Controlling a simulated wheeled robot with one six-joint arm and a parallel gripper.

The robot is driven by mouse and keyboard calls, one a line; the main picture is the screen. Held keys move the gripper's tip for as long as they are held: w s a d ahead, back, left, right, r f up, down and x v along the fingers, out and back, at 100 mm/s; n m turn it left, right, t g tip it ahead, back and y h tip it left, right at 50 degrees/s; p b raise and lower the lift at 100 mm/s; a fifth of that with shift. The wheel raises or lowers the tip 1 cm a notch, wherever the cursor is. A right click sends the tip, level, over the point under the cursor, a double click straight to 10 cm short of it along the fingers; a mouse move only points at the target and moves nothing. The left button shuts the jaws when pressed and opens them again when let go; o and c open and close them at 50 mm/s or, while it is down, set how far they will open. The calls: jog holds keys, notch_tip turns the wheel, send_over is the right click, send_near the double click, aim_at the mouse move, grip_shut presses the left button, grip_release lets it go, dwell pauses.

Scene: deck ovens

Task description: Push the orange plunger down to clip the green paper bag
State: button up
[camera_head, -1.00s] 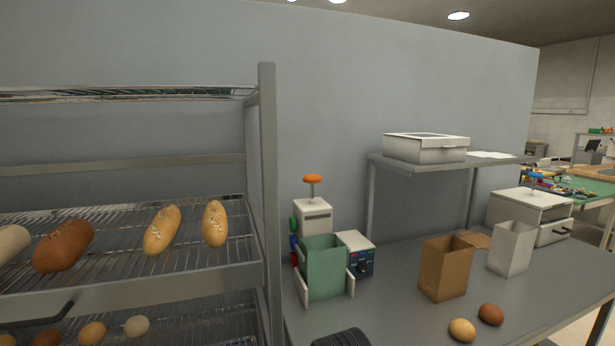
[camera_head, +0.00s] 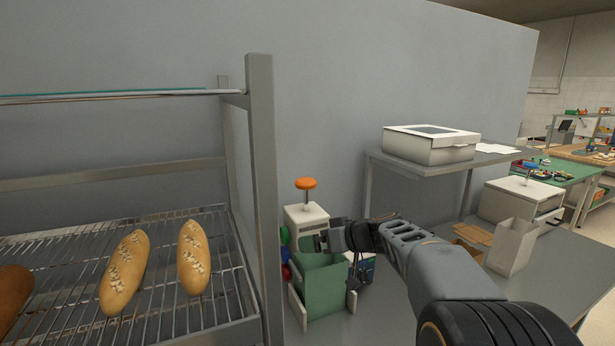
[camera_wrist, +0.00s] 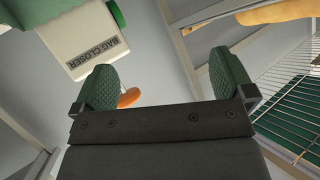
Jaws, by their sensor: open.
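The orange plunger (camera_head: 306,184) stands raised on its metal stem on top of the white bag closer (camera_head: 306,216). The plunger (camera_wrist: 129,98) also shows in the wrist view, partly hidden behind a finger, below the machine's "BAG CLOSER" label (camera_wrist: 92,47). The green paper bag (camera_head: 327,292) stands upright in front of the closer; my arm partly hides its top. My gripper (camera_head: 322,241) is just over the bag's upper edge, below the plunger's height and to its right, apart from it. In the wrist view my gripper (camera_wrist: 164,84) is open and empty between green pads.
A bread rack (camera_head: 263,190) stands close on the left, with a post beside the closer. A shelf with a white box (camera_head: 430,145) is at the back, and a pale bag (camera_head: 511,247) stands right.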

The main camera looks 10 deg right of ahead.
aim_at(313, 184)
jog(key=w+d+r+n+t+p, duration=0.1)
jog(key=w+d+r+t+p, duration=0.1)
jog(key=w+d+r+t, duration=0.6)
jog(key=w+a+p, duration=0.2)
jog(key=w, duration=0.1)
jog(key=w+a+g+p, duration=0.1)
jog(key=w+p, duration=0.1)
jog(key=w, duration=0.2)
jog(key=w+a+g+p, duration=0.1)
jog(key=w+a+p, duration=0.1)
jog(key=w, duration=0.2)
jog(key=shift+w+a+f+y, duration=0.2)
jog(key=shift+a+f+y, duration=0.1)
jog(key=shift+a, duration=0.05)
jog(key=shift+f+p+x, duration=0.2)
jog(key=shift+p+x, duration=0.4)
jog(key=shift+x, duration=0.25)
